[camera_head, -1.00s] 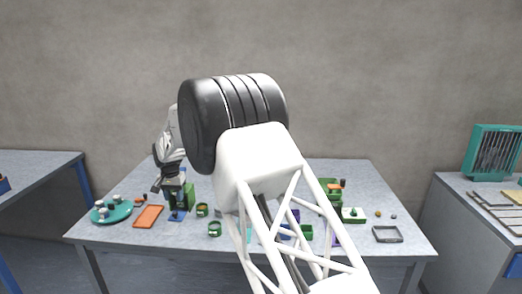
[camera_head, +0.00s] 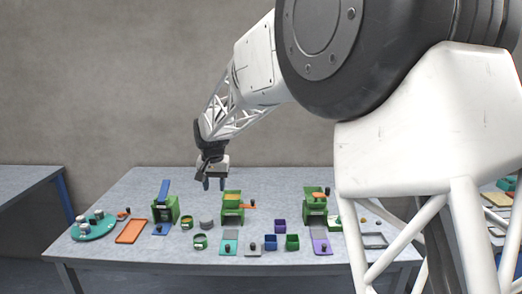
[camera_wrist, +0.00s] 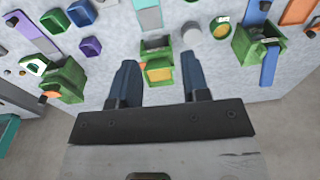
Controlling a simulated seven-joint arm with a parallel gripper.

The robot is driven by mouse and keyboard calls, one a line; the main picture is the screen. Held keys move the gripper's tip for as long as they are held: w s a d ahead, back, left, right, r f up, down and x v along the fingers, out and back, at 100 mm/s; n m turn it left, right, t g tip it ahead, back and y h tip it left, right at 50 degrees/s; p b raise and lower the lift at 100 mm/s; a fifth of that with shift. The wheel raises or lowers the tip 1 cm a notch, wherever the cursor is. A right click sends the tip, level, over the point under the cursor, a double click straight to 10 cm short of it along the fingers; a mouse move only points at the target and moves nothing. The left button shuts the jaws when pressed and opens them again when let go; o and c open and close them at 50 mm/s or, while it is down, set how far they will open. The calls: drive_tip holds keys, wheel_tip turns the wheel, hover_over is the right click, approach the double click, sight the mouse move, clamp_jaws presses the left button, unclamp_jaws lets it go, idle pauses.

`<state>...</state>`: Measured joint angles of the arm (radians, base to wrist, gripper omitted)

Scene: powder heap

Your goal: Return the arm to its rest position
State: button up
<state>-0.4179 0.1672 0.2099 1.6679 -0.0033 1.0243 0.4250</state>
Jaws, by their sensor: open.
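My gripper (camera_head: 214,184) hangs over the back part of the table, just left of the middle green device (camera_head: 232,205). Its two blue fingers point down, apart and with nothing between them. In the wrist view my gripper (camera_wrist: 160,72) is open, and the middle green device shows beyond and between the fingertips. My arm reaches in from the right of the head view and hides part of the table's right side.
A left green device (camera_head: 166,210) with a raised blue lever and a right green device (camera_head: 314,204) stand on the table (camera_head: 140,257). A teal plate (camera_head: 80,233), orange tray (camera_head: 131,231), small cups and a grey tray (camera_head: 374,240) lie around. The back of the table is clear.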

drive_tip(key=s+d+r+t, duration=0.1)
drive_tip(key=s+d+r, duration=0.2)
drive_tip(key=s+d, duration=0.75)
drive_tip(key=s+d+r, duration=0.4)
drive_tip(key=s+d, duration=0.6)
drive_tip(key=d, duration=0.2)
drive_tip(key=s+d+f, duration=0.2)
drive_tip(key=s+d, duration=0.1)
drive_tip(key=s, duration=0.5)
drive_tip(key=s+d+f, duration=0.2)
drive_tip(key=s+d, duration=0.2)
drive_tip(key=s, duration=0.4)
drive_tip(key=s+d+f, duration=0.2)
drive_tip(key=s+d, duration=0.2)
drive_tip(key=s, duration=0.4)
drive_tip(key=shift+s+f+t, duration=0.3)
drive_tip(key=shift+t, duration=0.1)
